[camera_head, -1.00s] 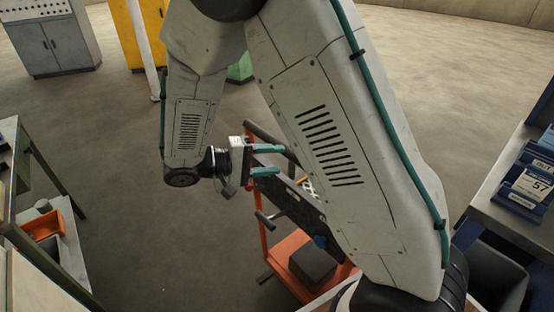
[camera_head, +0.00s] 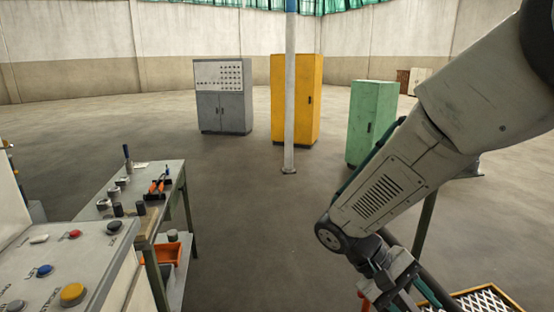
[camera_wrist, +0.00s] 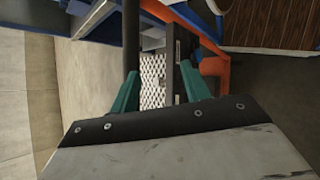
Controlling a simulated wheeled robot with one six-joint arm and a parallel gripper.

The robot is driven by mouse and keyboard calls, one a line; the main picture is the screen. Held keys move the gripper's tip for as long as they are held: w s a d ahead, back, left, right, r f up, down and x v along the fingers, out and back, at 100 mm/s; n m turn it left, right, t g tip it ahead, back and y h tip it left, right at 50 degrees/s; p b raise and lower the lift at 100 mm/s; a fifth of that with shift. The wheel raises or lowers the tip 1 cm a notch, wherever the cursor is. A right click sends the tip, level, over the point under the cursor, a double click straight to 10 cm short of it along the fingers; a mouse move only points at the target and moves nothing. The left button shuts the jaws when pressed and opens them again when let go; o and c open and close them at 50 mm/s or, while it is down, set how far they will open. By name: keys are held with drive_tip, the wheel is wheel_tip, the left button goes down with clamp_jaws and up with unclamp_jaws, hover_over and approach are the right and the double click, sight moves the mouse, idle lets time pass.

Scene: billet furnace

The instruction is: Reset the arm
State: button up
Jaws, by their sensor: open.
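My gripper (camera_wrist: 160,88) is open in the wrist view, with its two teal fingers apart and nothing held between them. Beyond the fingers is a white mesh panel (camera_wrist: 152,92), apart from them as far as I can tell. In the head view my gripper (camera_head: 418,297) is at the bottom right, low and partly cut off by the frame edge. My arm comes in from the right edge and bends down to it.
A control panel (camera_head: 62,270) with coloured buttons and a workbench (camera_head: 165,185) with tools stand at the left. A mesh tray (camera_head: 515,305) is near my gripper. The middle floor is clear.

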drive_tip(key=s+r+m+t+y, duration=0.2)
drive_tip(key=s+r+t+y, duration=0.5)
drive_tip(key=s+r, duration=0.4)
drive_tip(key=shift+s+d+r+y, duration=0.2)
drive_tip(key=shift+d+r+y, duration=0.2)
drive_tip(key=shift+y, duration=0.5)
idle(1.2)
